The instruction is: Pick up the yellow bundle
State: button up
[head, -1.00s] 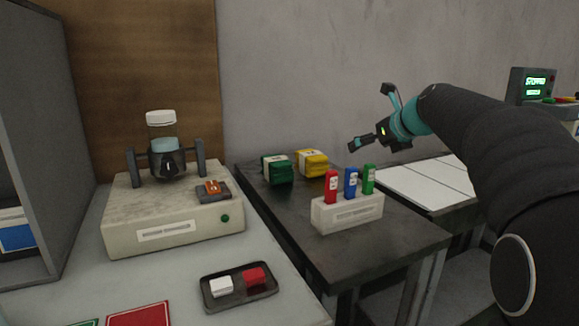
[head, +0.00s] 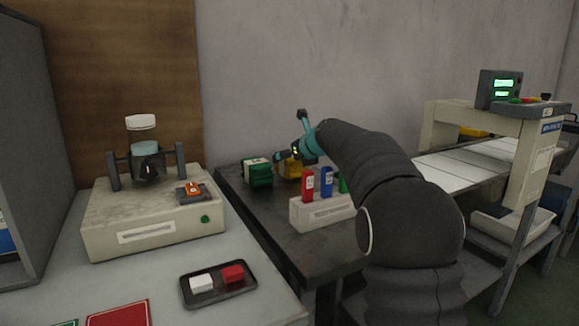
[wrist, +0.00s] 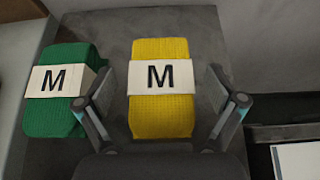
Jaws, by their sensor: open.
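The yellow bundle (wrist: 160,117) has a white band marked M and lies on the dark table. In the wrist view my gripper (wrist: 161,88) is open, with one finger on each side of the yellow bundle. The left finger is between it and the green bundle (wrist: 58,112), which also has a white M band. In the head view my gripper (head: 279,157) is at the yellow bundle (head: 292,170) and partly hides it. The green bundle (head: 257,173) sits just to the left. I cannot tell whether the fingers touch the yellow bundle.
A white holder (head: 320,213) with red, blue and green items stands in front of the bundles. A beige machine (head: 155,220) and a dark tray (head: 218,284) are on the light table at left. A conveyor (head: 460,165) is at right.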

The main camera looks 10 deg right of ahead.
jog(key=shift+w+a+f, duration=0.1)
jog(key=shift+w+f, duration=0.1)
jog(key=shift+w, duration=0.1)
jog(key=c, duration=1.3)
jog(key=shift+r, duration=0.1)
jog(key=shift+r, duration=0.45)
jog(key=r, duration=0.1)
jog(key=r+p, duration=0.1)
jog(key=r, duration=0.1)
jog(key=shift+w+d+r+p, duration=0.1)
jog(key=shift+d+r+p, duration=0.15)
jog(key=shift+r+p, duration=0.15)
jog(key=shift+w+d+r, duration=0.75)
jog(key=shift+d+r, duration=0.25)
jog(key=shift+d, duration=0.7)
jog(key=shift+w+d+r, duration=0.8)
jog(key=shift+d+r, duration=0.25)
jog(key=shift+d, duration=0.6)
jog(key=shift+w+d+r, duration=0.75)
jog(key=shift+d+r, duration=0.25)
jog(key=shift+d, duration=0.7)
